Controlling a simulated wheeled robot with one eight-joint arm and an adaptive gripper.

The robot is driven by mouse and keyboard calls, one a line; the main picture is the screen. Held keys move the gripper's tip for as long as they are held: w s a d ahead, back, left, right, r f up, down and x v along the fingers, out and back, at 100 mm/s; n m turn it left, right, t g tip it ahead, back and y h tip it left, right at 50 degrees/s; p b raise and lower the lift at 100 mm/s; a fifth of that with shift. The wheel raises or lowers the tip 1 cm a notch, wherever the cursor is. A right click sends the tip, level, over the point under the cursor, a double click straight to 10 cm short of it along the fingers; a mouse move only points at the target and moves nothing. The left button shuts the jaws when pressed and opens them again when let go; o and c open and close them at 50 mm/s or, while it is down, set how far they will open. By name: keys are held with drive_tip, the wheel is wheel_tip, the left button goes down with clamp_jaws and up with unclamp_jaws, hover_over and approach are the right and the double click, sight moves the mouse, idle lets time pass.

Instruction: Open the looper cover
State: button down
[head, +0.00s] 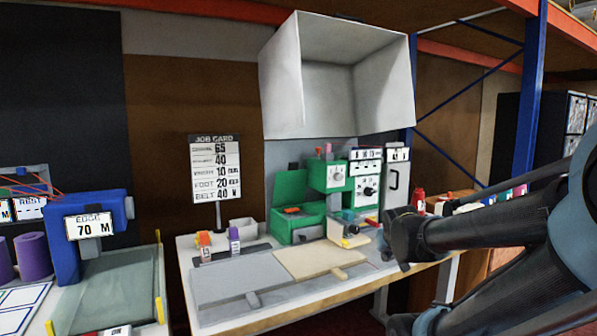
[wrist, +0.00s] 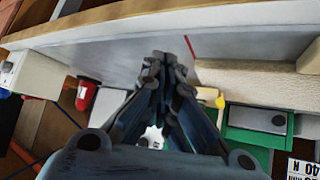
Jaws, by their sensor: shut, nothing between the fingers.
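A green sewing machine (head: 327,175) stands at the back of the white work table, with a low green box-like part (head: 297,225) on its left and a green panel upright behind that. I cannot tell for sure which part is the looper cover. My gripper (head: 388,254) is right of this block, apart from the green parts. In the wrist view my gripper (wrist: 168,58) is shut and empty; green machine parts (wrist: 258,122) show at its lower right.
The white table (head: 222,290) bears a beige board (head: 318,262) in front of the machine. A job card sign (head: 215,170) stands at the back left. A large grey hood (head: 335,95) hangs above. A red can (head: 419,200) stands right of the machine.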

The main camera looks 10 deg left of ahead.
drive_tip(key=w+a+r+n+t+y, duration=0.25)
drive_tip(key=w+a+r+t, duration=0.35)
drive_tip(key=w+a+r, duration=0.5)
drive_tip(key=w+a+r+n+t+y, duration=0.1)
drive_tip(key=a+r+n+y, duration=0.1)
drive_tip(key=a+r+y, duration=0.3)
drive_tip(key=w+a+r+n+t+y, duration=0.1)
drive_tip(key=a+r+n+t+y, duration=0.15)
drive_tip(key=a+y, duration=0.4)
drive_tip(key=w+a+r+h, duration=0.1)
drive_tip(key=w+a+r, duration=0.4)
drive_tip(key=w+a, duration=0.3)
drive_tip(key=shift+w+a+g, duration=0.35)
drive_tip(key=shift+w, duration=1)
